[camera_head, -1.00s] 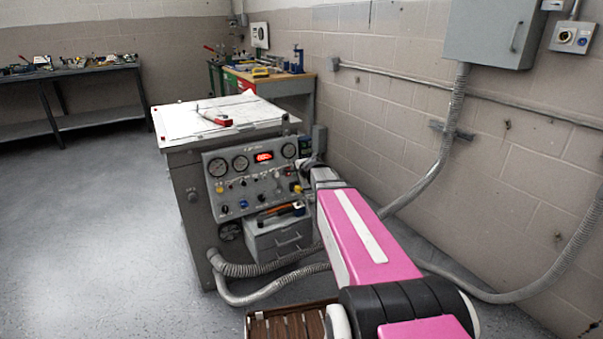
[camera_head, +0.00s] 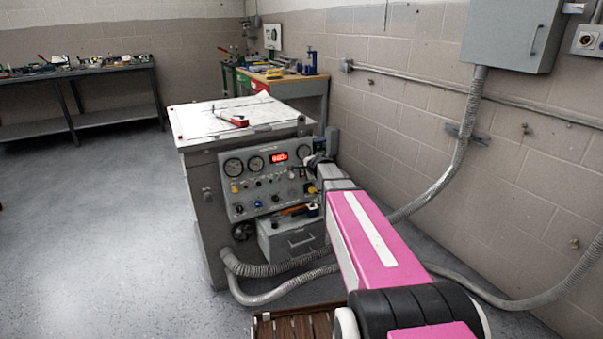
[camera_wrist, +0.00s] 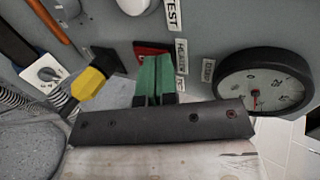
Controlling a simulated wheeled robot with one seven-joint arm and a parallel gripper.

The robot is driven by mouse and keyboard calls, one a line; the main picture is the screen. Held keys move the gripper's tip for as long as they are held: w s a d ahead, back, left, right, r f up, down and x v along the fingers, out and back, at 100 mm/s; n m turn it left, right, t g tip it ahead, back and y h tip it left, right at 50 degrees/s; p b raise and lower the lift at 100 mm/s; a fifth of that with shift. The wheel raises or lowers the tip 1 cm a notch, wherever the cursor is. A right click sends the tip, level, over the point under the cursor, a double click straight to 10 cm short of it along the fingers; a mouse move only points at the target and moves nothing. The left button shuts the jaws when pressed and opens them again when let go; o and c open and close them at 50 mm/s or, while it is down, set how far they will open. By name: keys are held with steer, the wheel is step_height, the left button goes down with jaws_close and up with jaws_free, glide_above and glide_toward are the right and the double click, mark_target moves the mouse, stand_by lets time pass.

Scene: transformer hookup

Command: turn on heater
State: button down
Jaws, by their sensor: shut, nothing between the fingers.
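The grey test console (camera_head: 205,205) has a sloped front panel with gauges, knobs and a lit red display (camera_head: 279,158). In the wrist view, a label (camera_wrist: 181,56) that appears to read HEATER sits beside a red-framed switch (camera_wrist: 147,46). My gripper's green fingers (camera_wrist: 156,76) are shut and empty, with their tips right at this switch. They cover most of it, so its position and any contact cannot be told. In the head view, my arm reaches the panel's right end; the fingers are too small to make out there.
A yellow-and-black knob (camera_wrist: 88,86) stands out left of my fingers. A round gauge (camera_wrist: 262,82) is close on the right. Grey hoses (camera_head: 280,268) run from the console across the floor. A brick wall is at the right; the floor at left is clear.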

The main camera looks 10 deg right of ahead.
stand_by(0.3)
steer(key=shift+r, duration=0.15)
steer(key=shift+r, duration=0.65)
steer(key=v, duration=1.3)
steer(key=shift+r, duration=0.55)
